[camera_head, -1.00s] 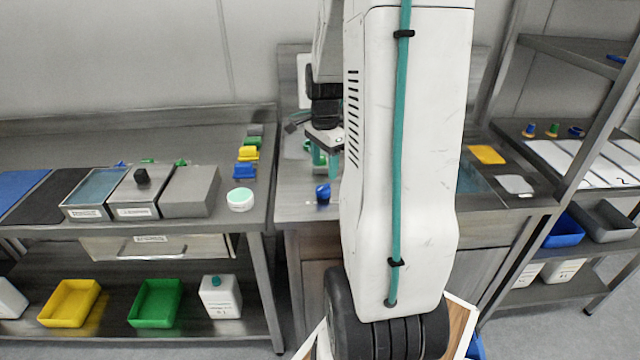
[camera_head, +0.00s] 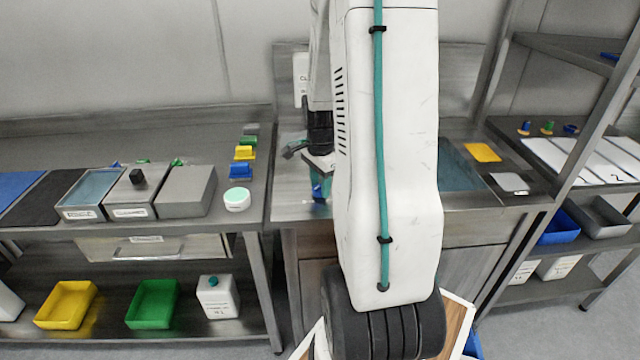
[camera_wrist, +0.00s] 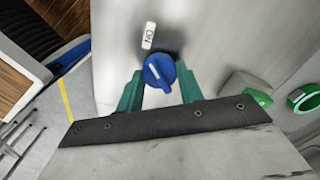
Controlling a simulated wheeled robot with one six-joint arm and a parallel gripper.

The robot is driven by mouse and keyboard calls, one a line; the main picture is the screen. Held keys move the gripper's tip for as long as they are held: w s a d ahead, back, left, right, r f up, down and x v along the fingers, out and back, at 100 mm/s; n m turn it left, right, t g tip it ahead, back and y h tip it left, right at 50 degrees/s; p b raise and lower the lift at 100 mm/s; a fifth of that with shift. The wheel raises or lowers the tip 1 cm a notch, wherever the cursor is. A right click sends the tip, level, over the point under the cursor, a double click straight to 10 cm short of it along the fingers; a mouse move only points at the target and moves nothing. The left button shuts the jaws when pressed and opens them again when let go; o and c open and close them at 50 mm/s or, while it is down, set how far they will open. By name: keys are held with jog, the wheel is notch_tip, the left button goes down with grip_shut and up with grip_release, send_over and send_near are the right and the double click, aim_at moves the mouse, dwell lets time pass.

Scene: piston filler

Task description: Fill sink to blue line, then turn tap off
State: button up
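The blue tap knob (camera_wrist: 159,70), with a white pointer mark, sits on the counter's front, beside a label reading "ON" (camera_wrist: 149,36). The pointer lies aslant, its upper end toward the label. My gripper (camera_wrist: 160,83) has its two teal fingers apart, one on each side of the knob; I cannot tell whether they touch it. In the head view my gripper (camera_head: 319,190) is at the counter's front edge, partly hidden by my arm. The sink (camera_head: 458,172) shows a bluish basin right of my arm. Its blue line and the spout are not visible.
A left bench (camera_head: 60,140) carries lidded trays, coloured blocks and a round white-green tub (camera_head: 237,199). A rack (camera_head: 560,45) with bins stands at the right. A yellow sponge-like pad (camera_head: 482,152) lies beside the sink. Green fittings (camera_wrist: 245,88) show near my gripper.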

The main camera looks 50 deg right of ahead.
jog(key=shift+n, duration=0.4)
jog(key=n, duration=0.3)
jog(key=shift+w+n, duration=0.1)
jog(key=shift+n, duration=0.3)
jog(key=n, duration=0.4)
jog(key=shift+n, duration=0.3)
jog(key=n, duration=0.8)
jog(key=shift+w, duration=0.1)
jog(key=shift+n, duration=0.5)
jog(key=o, duration=1)
jog(key=shift+r, duration=0.15)
